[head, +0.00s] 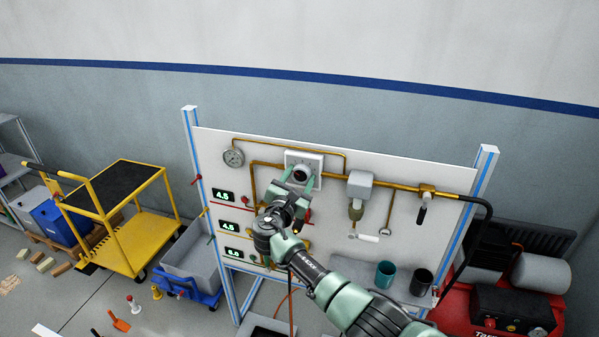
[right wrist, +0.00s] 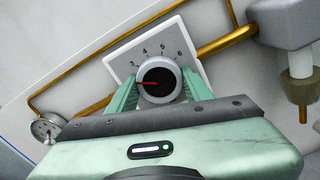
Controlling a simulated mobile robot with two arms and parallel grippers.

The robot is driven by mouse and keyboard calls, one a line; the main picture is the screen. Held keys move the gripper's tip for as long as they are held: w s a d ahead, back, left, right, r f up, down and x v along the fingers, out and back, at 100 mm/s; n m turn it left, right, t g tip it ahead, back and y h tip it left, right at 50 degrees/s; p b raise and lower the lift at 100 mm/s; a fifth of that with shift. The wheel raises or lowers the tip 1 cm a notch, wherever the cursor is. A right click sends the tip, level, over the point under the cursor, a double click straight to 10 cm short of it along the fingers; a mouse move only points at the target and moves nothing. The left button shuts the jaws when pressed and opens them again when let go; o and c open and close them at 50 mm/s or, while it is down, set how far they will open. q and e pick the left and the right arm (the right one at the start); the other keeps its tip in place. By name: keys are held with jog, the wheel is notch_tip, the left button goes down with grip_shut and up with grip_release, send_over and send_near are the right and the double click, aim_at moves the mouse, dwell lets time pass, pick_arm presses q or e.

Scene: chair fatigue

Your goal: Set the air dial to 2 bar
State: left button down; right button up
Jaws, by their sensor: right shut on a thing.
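The air dial is a black knob with a grey rim on a square white plate (head: 318,158) on the upright panel. In the right wrist view the dial (right wrist: 158,82) shows a red pointer line aimed left, and the numbers 3, 4, 5 and 6 can be read along the plate. Numbers below 3 are hidden or cannot be read. My right gripper (head: 299,179) has its green fingers on either side of the knob, shut on it; they also show in the right wrist view (right wrist: 160,92). My left gripper is not in view.
A round gauge (head: 233,157) sits left of the dial, joined by brass pipe. Displays (head: 223,195) read about 4.5, 4.5 and 5.0, small and blurred. A grey filter unit (head: 360,185) and a black-handled valve (head: 423,207) are to the right. Cups stand on the lower shelf.

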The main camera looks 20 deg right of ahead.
jog(key=shift+w+d+r+n+p, duration=0.1)
jog(key=shift+r+n+p, duration=0.2)
jog(key=shift+n, duration=0.3)
jog(key=o, duration=1.4)
jog(key=shift+f, duration=0.25)
jog(key=shift+b+v, duration=0.8)
jog(key=shift+v, duration=3.1)
